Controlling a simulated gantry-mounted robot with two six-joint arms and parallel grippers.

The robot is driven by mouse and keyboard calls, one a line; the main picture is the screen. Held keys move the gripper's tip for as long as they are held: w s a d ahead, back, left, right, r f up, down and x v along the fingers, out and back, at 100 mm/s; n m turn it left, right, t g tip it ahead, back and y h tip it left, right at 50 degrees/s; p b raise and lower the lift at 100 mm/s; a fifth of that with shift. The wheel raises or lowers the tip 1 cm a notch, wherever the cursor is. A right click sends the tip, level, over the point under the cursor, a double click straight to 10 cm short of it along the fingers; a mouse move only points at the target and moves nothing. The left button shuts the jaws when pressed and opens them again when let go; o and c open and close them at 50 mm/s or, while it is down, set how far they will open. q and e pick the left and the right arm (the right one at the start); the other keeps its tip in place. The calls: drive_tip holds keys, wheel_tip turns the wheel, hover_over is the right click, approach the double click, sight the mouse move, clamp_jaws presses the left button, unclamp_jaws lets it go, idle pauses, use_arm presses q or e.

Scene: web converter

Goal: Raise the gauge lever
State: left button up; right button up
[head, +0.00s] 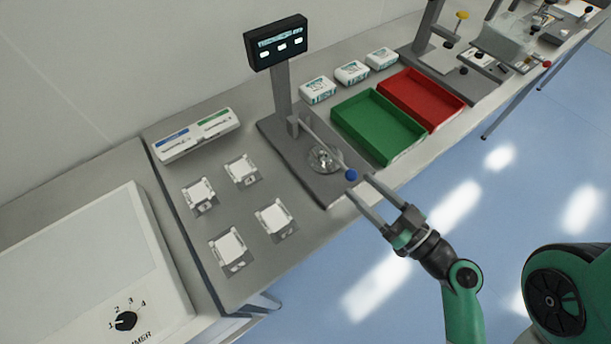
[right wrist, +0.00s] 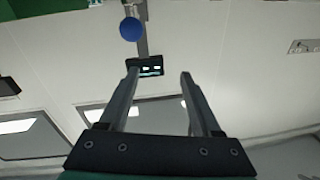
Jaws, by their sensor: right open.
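The gauge (head: 284,95) is a grey post on a dark base plate (head: 330,191), with a black display (head: 276,42) on top. Its lever (head: 322,137) slopes down to the right from the post and ends in a blue ball knob (head: 351,175). A round metal foot (head: 323,157) sits below the lever. My right gripper (head: 359,184) is open and empty, its fingertips close to the knob in the head view. In the right wrist view the blue knob (right wrist: 131,29) lies beyond the fingertips, toward the upper left. I cannot see my left gripper.
A green tray (head: 409,154) and a red tray (head: 451,113) stand right of the gauge. Several white packs (head: 351,73) stand behind them. Several white sample holders (head: 228,248) lie left of the gauge. The floor in front of the bench is clear.

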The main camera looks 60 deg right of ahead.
drive_tip(key=m+g+h+b, duration=0.1)
drive_tip(key=m+h+b, duration=0.1)
approach(344, 168)
drive_tip(key=s, duration=0.2)
use_arm(q)
wheel_tip(344, 168, down, 5)
drive_tip(key=s, duration=0.1)
use_arm(e)
drive_tip(key=x, duration=0.3)
drive_tip(key=shift+w+a+f, duration=0.2)
drive_tip(key=shift+w, duration=0.05)
drive_tip(key=p+x, duration=0.3)
drive_tip(key=x, duration=0.5)
drive_tip(key=shift+r, duration=0.15)
use_arm(q)
wheel_tip(344, 168, up, 4)
drive_tip(key=shift+s+r+p, duration=0.1)
drive_tip(key=shift+p, duration=0.2)
use_arm(e)
drive_tip(key=shift+w+d+f, duration=0.2)
drive_tip(key=shift+w, duration=0.15)
clamp_jaws()
